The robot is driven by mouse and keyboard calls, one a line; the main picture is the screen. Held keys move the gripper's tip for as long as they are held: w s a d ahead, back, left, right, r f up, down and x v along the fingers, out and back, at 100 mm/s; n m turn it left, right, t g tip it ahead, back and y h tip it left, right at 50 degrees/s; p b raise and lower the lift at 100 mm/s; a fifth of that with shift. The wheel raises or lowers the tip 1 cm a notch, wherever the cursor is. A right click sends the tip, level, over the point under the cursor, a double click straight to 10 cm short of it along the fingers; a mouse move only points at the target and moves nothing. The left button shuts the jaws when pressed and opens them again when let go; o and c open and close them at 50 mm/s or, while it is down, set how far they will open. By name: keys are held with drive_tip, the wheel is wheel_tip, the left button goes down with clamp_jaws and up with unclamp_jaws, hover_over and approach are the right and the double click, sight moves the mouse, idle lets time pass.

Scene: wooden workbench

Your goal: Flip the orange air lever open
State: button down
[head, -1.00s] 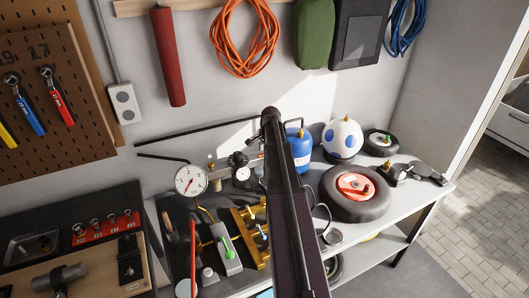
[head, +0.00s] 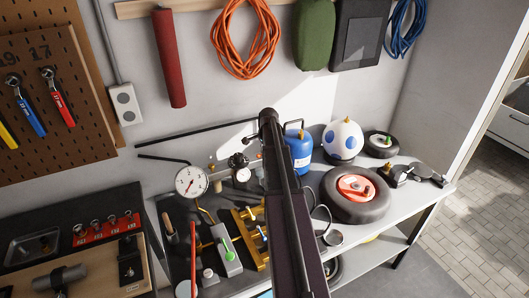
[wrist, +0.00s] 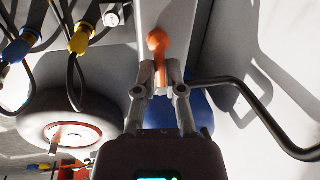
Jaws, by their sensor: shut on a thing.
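In the wrist view, the orange air lever (wrist: 157,43) shows a round knob at its top and a stem running down between my fingers. My gripper (wrist: 162,75) is closed around this stem, with one finger on each side and the knob beyond the fingertips. The lever sits in front of a grey surface.
A blue tank (head: 301,150) stands close by the arm, with a white-and-blue ball (head: 343,138) and a wheel (head: 372,205) to the right. A pressure gauge (head: 190,180) stands left. A black bent tube (wrist: 245,88) and yellow connector (wrist: 82,38) flank the gripper in the wrist view.

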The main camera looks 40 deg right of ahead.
drive_tip(key=shift+w+m, duration=0.1)
drive_tip(key=shift+m, duration=0.4)
drive_tip(key=c, duration=0.7)
unclamp_jaws()
drive_tip(key=shift+n, duration=0.4)
